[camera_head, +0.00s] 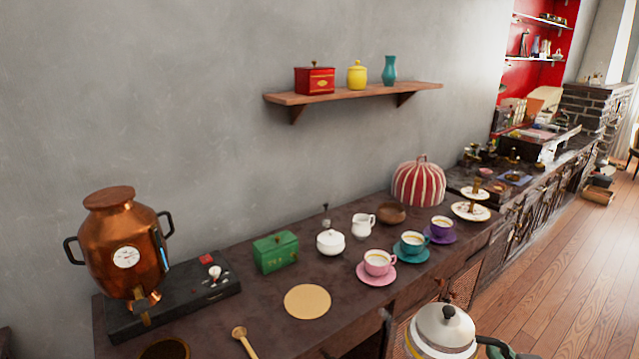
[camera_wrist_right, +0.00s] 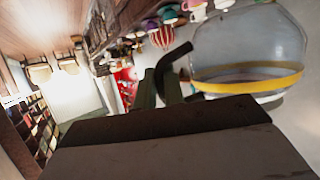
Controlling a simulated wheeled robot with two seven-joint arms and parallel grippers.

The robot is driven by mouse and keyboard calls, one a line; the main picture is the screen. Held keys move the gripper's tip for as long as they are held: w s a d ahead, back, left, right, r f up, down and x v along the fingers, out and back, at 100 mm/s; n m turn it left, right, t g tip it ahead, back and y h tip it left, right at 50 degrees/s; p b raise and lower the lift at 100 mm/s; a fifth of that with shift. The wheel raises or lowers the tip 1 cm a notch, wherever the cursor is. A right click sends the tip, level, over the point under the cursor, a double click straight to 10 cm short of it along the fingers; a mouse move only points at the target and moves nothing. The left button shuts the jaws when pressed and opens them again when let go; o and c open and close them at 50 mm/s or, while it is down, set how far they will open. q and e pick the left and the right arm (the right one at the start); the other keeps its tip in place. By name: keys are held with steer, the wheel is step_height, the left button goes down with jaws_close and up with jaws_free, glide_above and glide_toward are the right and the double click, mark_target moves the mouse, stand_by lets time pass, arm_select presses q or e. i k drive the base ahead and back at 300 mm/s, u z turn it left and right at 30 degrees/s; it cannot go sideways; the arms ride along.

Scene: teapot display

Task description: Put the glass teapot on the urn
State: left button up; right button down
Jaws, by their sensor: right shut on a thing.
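The glass teapot (camera_head: 446,328) has a white lid with a black knob and a yellow band, and is at the bottom of the head view, in front of the table. Its base is cut off there. It also shows at the upper right of the right wrist view (camera_wrist_right: 248,45). My right gripper (camera_head: 507,349), mostly out of the head view, is shut on the teapot's black handle (camera_wrist_right: 178,54). The copper urn (camera_head: 125,240), with a round top (camera_head: 109,196), dial and tap, stands at the left end of the table. My left gripper is not in view.
A wall shelf (camera_head: 350,94) hangs above.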

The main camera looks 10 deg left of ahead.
mark_target(109, 197)
steer(key=k, duration=0.3)
steer(key=u, duration=1.95)
